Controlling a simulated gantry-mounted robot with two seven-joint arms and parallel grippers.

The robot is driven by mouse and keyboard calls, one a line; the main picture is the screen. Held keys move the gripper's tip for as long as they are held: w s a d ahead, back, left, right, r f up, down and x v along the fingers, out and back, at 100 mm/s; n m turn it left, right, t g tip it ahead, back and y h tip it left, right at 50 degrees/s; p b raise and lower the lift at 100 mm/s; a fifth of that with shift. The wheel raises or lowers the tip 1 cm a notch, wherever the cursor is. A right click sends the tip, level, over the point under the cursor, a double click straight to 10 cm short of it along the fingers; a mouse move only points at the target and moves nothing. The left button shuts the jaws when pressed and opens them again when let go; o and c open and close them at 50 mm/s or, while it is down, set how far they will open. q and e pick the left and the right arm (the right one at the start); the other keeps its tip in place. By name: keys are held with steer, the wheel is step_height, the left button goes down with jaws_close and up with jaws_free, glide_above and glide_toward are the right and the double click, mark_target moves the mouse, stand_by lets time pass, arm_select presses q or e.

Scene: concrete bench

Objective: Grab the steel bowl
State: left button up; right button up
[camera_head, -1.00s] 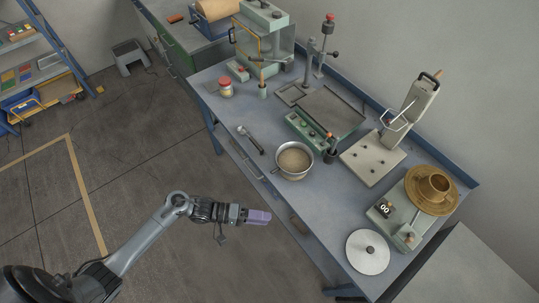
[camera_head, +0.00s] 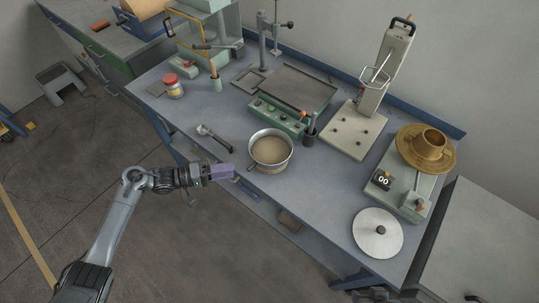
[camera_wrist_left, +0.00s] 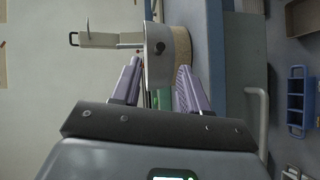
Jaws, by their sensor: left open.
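In the left wrist view the bowl (camera_wrist_left: 156,62) shows edge-on ahead, in the gap between the two open fingers (camera_wrist_left: 157,85). Its far side is hidden there. My right gripper is not in view.
A metal scoop (camera_head: 213,137) lies left of the bowl. A round metal lid (camera_head: 365,221) lies to the right, near a scale (camera_head: 400,188). Bench between bowl and lid is clear.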

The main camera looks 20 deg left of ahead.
arm_select(q)
steer(key=shift+b+x, duration=0.55)
steer(key=shift+x, duration=2.9)
steer(key=shift+w+a, duration=0.15)
jaws_close()
steer(key=shift+r, duration=0.1)
